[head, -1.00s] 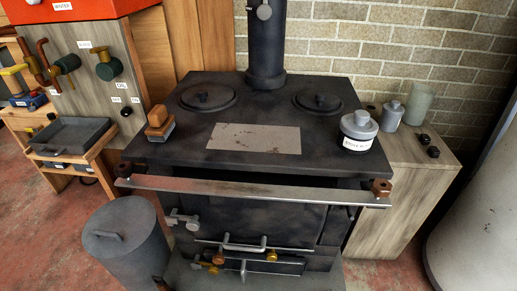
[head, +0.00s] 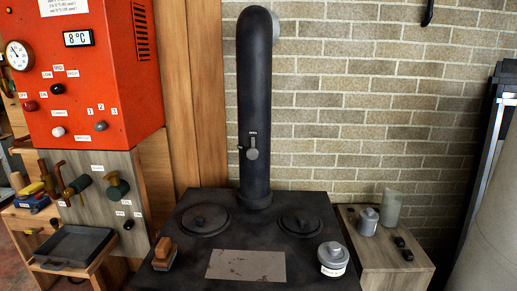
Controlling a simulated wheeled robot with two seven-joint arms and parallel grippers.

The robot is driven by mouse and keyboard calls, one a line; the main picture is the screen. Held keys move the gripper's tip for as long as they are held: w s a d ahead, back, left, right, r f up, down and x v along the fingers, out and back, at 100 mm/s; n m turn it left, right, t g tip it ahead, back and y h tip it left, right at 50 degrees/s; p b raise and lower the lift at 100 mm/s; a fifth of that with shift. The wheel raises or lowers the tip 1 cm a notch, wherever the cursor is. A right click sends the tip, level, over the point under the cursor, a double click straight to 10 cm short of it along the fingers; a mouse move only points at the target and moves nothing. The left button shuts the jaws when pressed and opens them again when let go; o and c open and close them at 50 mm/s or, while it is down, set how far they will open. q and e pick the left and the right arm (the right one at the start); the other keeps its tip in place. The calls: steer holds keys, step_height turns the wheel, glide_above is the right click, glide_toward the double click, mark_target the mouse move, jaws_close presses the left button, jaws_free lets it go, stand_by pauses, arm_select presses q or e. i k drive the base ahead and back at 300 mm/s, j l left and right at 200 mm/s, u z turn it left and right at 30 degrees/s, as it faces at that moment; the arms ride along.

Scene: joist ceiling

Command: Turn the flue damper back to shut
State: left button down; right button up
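The flue damper (head: 252,149) is a small grey handle on the front of the black flue pipe (head: 267,85), partway up it. The handle stands upright, in line with the pipe. A small white label sits just above it and seems to read open. Another small mark lies at its left, on the pipe's edge, too small to read. The pipe rises from the back of the black stove top (head: 212,240) and bends back into the brick wall. Neither of my grippers is in view.
The stove top carries two round lids, a brush-like wooden block (head: 164,254) and a grey lidded pot (head: 333,258). An orange control box (head: 100,100) stands at the left. A side cabinet (head: 390,262) with small containers stands at the right. The space before the pipe looks clear.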

mark_target(252, 153)
steer(key=l+z, duration=0.35)
steer(key=l, duration=0.15)
steer(key=l+z, duration=0.35)
steer(key=l, duration=0.15)
steer(key=l+z, duration=0.3)
steer(key=l, duration=0.15)
steer(key=i, duration=0.05)
